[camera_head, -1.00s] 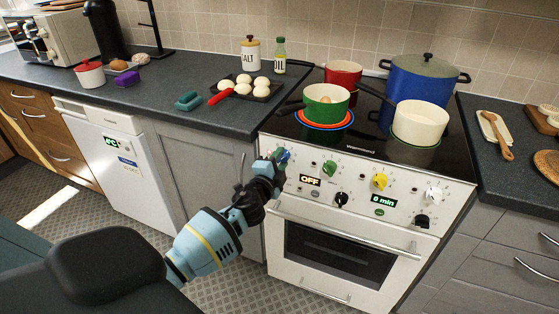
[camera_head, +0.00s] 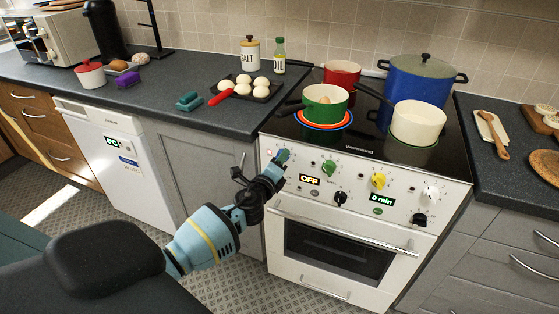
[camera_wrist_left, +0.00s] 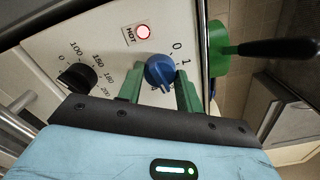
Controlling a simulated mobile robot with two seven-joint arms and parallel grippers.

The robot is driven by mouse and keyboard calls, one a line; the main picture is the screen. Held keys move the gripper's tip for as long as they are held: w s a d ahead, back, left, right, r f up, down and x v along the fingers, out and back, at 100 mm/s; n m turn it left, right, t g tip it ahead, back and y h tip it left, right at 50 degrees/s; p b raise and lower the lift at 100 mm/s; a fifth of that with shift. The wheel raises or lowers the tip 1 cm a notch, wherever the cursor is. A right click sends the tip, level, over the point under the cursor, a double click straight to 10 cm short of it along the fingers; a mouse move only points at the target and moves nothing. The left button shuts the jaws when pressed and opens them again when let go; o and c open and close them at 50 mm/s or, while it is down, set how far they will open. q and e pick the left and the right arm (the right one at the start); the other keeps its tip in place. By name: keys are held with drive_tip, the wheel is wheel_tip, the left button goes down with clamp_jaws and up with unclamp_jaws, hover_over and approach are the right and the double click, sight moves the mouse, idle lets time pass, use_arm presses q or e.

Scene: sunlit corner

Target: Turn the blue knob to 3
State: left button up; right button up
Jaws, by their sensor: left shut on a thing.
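The blue knob (camera_wrist_left: 160,71) is on the left end of the white stove's control panel. In the left wrist view it sits between the green fingers of my left gripper (camera_wrist_left: 158,90), which is shut on it. The printed 0 and 1 show beside the knob; the right finger hides part of its scale, and I cannot tell exactly which number it points to. In the head view my left gripper (camera_head: 277,163) reaches the panel's left end, and its fingers hide the knob. My right gripper is not in view.
A red HOT lamp (camera_wrist_left: 143,33) and a black oven knob (camera_wrist_left: 77,76) are near the blue knob. A green knob (camera_head: 329,168) and yellow knob (camera_head: 378,181) are farther right on the panel. A green pot (camera_head: 325,103) stands on the hob above; the oven handle (camera_head: 345,232) runs below.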

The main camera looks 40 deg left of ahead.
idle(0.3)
use_arm(q)
drive_tip(key=o, duration=1)
drive_tip(key=v, duration=0.8)
drive_tip(key=shift+p, duration=0.3)
drive_tip(key=shift+w+a, duration=0.1)
